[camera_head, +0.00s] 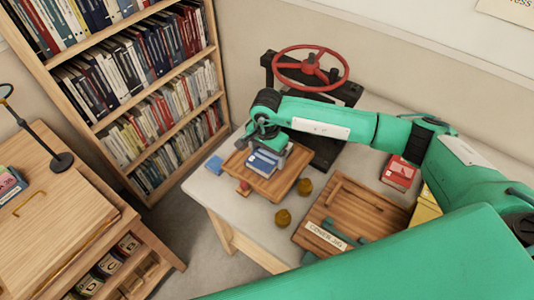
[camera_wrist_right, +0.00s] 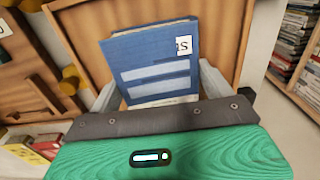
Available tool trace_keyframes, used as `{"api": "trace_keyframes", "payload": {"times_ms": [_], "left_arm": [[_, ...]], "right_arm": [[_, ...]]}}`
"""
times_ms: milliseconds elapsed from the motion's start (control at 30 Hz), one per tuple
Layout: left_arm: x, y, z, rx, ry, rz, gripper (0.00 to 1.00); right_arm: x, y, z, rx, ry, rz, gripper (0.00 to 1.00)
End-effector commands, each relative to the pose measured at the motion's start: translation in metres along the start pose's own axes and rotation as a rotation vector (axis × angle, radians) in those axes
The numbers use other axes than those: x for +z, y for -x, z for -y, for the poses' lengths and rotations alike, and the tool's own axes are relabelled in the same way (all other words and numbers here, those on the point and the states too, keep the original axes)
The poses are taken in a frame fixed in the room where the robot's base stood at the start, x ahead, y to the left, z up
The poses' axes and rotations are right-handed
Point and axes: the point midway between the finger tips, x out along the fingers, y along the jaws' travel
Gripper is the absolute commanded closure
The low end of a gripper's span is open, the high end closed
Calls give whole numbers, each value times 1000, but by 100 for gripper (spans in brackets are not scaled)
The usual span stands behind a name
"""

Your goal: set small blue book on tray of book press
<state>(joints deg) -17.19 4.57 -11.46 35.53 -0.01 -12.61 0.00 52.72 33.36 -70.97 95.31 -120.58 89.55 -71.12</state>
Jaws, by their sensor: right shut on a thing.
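The small blue book (camera_head: 262,163) is over the wooden tray (camera_head: 283,184) of the book press (camera_head: 326,150), a black frame with a red handwheel. My right gripper (camera_head: 268,148) is shut on the book from above. In the right wrist view the book (camera_wrist_right: 150,58) sits between the two grey fingers, its blue cover with white bands facing up. The tray (camera_wrist_right: 88,32) spreads around and behind it in that view. I cannot tell whether the book touches the tray. My left gripper is not in view.
A bookcase (camera_head: 140,90) and desk (camera_head: 65,210) are at left.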

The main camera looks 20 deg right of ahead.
Motion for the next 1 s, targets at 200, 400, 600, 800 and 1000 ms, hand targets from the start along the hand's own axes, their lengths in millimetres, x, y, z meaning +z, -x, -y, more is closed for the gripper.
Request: {"api": "trace_keyframes", "payload": {"times_ms": [200,400,600,800,1000], "left_arm": [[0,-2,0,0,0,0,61],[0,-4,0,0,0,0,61],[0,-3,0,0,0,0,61],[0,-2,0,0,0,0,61],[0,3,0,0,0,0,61]], "right_arm": [[0,-1,0,-1,0,0,48],[0,-2,0,-1,0,0,48],[0,-2,0,0,0,0,0],[0,0,0,0,0,0,0],[0,12,0,0,0,0,0]]}}
